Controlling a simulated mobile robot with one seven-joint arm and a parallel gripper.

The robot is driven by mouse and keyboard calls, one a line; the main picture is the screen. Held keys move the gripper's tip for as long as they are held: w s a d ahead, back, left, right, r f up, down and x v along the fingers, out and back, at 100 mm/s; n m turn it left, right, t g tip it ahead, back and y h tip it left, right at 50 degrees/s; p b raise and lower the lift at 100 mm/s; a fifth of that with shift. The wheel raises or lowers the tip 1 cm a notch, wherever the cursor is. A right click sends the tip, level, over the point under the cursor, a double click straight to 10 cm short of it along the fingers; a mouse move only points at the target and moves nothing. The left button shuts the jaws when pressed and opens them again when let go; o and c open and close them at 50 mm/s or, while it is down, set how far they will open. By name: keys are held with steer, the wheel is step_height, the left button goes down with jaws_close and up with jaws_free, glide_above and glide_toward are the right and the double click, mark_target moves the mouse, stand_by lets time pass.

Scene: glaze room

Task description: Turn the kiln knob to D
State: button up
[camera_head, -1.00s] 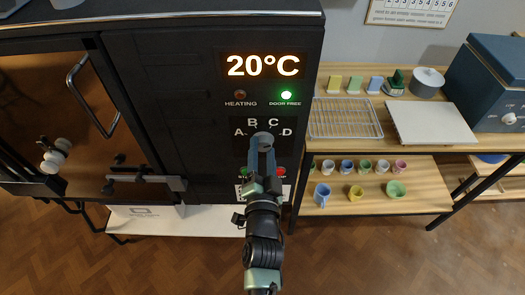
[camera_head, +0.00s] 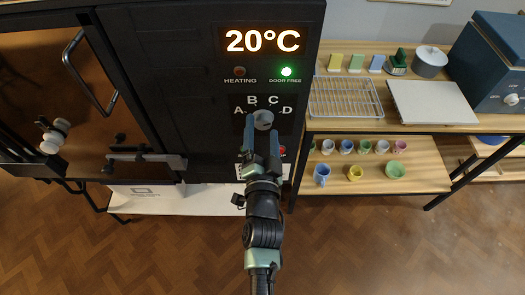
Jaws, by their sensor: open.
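The kiln's black control panel (camera_head: 207,100) is in the upper middle of the head view. Its grey round knob (camera_head: 263,119) sits below the letters A, B, C and D (camera_head: 288,111), with D at the right. Which letter the knob points to is unclear. My gripper (camera_head: 261,138) is open, with its two blue fingers apart just below the knob in the picture. Nothing is held between them. Whether a fingertip touches the knob cannot be told.
The display (camera_head: 262,40) reads 20°C. The green DOOR FREE light (camera_head: 286,71) is lit and the HEATING light (camera_head: 240,71) is dark. The shelf (camera_head: 345,121) at right holds a rack and cups.

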steer(key=s+b, duration=0.2)
steer(key=s, duration=1)
steer(key=shift+s, duration=0.2)
